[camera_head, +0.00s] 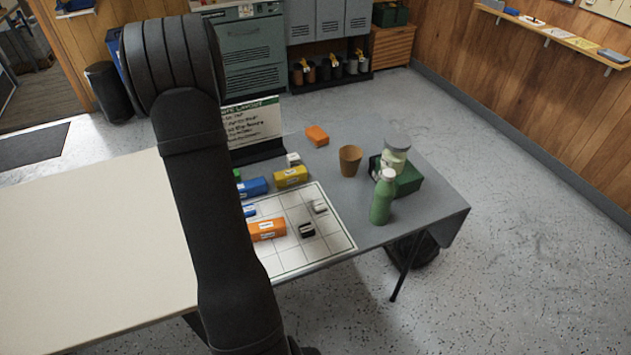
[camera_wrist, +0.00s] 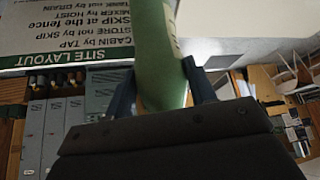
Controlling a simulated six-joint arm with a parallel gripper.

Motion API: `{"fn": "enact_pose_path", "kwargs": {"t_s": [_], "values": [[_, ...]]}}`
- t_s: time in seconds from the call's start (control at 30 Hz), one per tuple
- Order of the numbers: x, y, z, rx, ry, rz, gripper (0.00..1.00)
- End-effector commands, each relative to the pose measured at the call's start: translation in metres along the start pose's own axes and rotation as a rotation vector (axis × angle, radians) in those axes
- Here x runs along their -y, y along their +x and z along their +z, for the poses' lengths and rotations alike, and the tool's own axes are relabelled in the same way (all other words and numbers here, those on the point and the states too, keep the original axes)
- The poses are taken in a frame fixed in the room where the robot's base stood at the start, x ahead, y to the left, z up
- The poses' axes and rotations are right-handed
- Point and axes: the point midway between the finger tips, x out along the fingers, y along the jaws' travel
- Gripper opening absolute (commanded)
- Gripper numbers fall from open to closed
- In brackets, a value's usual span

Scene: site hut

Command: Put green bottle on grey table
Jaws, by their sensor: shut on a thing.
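My gripper (camera_wrist: 162,85) is shut on a green bottle (camera_wrist: 162,50), with a dark finger on each side. The bottle runs out of the top of the wrist view, so its far end is hidden, and a pale label shows along one side. In the head view my arm covers the gripper. The grey table (camera_head: 425,210) stands right of the middle in the head view. A green flask-like bottle (camera_head: 382,200) with a pale cap stands upright near its right end, apart from the gripper.
On the grey table are a brown cup (camera_head: 350,161), a green box (camera_head: 408,180) with a jar (camera_head: 395,157), a gridded sheet (camera_head: 330,242), an orange box (camera_head: 267,230), a yellow box (camera_head: 290,176) and a layout board (camera_head: 255,122). A cream table (camera_head: 90,240) adjoins at left.

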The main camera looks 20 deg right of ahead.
Motion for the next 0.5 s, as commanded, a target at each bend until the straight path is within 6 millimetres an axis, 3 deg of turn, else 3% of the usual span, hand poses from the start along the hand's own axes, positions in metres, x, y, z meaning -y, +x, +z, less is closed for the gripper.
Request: {"fn": "enact_pose_path", "kwargs": {"t_s": [0.03, 0.2, 0.5], "values": [[-0.027, -0.011, 0.013, -0.001, 0.045, 0.028, 0.17], [-0.102, -0.044, 0.058, -0.003, 0.183, 0.112, 0.17], [-0.212, -0.113, 0.159, -0.008, 0.430, 0.267, 0.17]]}}
